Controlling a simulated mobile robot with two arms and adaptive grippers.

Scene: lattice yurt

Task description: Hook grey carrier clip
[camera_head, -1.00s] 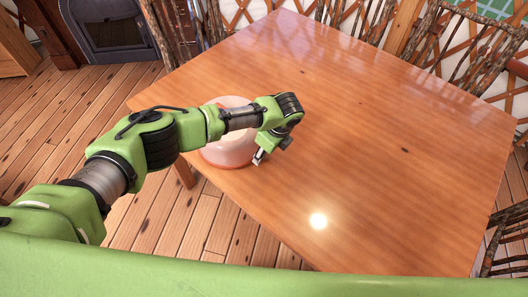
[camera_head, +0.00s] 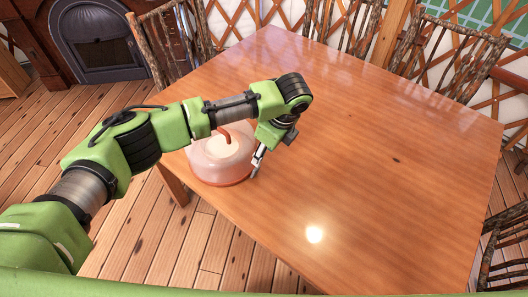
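A round, pinkish translucent carrier (camera_head: 218,168) with a domed top stands on the table near its left edge. A curved red handle (camera_head: 224,137) shows on top. My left arm passes over the carrier and hides part of its far side. My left gripper (camera_head: 257,164) points down at the carrier's right side, very close to its wall. I cannot tell whether it touches. Its fingers are small and seen edge-on, so their opening is unclear. I cannot make out the grey clip apart from the gripper there. My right gripper is not in view.
The wooden table (camera_head: 370,150) is otherwise bare, with wide free room right of the carrier. Rustic branch chairs (camera_head: 440,55) stand along its far and right sides, and another (camera_head: 172,45) at the far left. A dark stove (camera_head: 95,40) stands at the back left.

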